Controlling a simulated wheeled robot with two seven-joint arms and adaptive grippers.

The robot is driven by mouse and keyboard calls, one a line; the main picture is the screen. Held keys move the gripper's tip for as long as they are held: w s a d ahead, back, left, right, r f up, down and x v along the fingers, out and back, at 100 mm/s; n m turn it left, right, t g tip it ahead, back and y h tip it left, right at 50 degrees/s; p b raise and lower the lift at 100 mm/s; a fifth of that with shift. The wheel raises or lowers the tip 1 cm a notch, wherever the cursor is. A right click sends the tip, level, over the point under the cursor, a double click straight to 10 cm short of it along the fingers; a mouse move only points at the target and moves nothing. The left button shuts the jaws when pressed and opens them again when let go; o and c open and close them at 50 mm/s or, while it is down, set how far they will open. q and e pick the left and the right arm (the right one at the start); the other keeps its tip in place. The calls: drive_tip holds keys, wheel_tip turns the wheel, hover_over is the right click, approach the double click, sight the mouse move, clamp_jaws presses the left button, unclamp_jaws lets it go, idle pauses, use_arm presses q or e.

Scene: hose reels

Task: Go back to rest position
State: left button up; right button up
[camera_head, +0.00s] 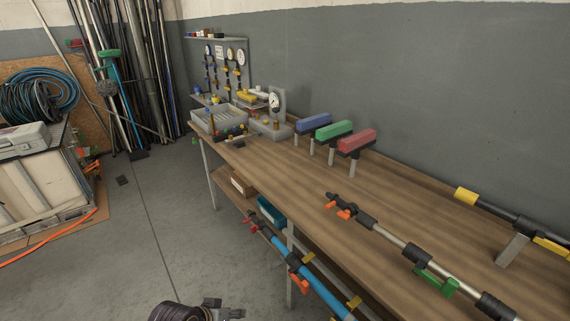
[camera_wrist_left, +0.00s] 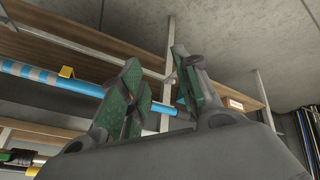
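My left gripper (camera_head: 226,310) shows at the bottom edge of the head view, low over the floor and left of the workbench. In the left wrist view its two green-padded fingers (camera_wrist_left: 157,62) stand apart with nothing held between them. A blue pipe (camera_wrist_left: 60,82) runs behind the fingers, apart from them. My right gripper is not in either view.
The wooden workbench (camera_head: 300,190) fills the right, holding a metal pole (camera_head: 390,243) and red, green and blue blocks on posts. The blue pipe (camera_head: 290,258) lies along its lower front side. Open grey floor (camera_head: 160,220) lies to the left.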

use_arm(q)
drive_tip(key=s+a+g+y, duration=0.1)
drive_tip(key=s+a+y, duration=0.2)
drive_tip(key=s+a, duration=0.35)
drive_tip(key=a+f+m+g, duration=0.1)
drive_tip(key=a+f, duration=0.1)
drive_tip(key=f, duration=1.4)
drive_tip(key=a+f+g, duration=0.1)
drive_tip(key=a+f, duration=0.1)
drive_tip(key=f, duration=1.5)
drive_tip(key=s+a+f, duration=0.4)
drive_tip(key=s+f, duration=0.5)
drive_tip(key=s, duration=0.1)
drive_tip(key=s+a+f+y, duration=0.1)
drive_tip(key=s+a+f, duration=0.2)
drive_tip(key=s+f, duration=0.7)
drive_tip(key=shift+s+a+f+g, duration=0.15)
drive_tip(key=shift+s+a+g, duration=0.2)
drive_tip(key=shift+s, duration=0.25)
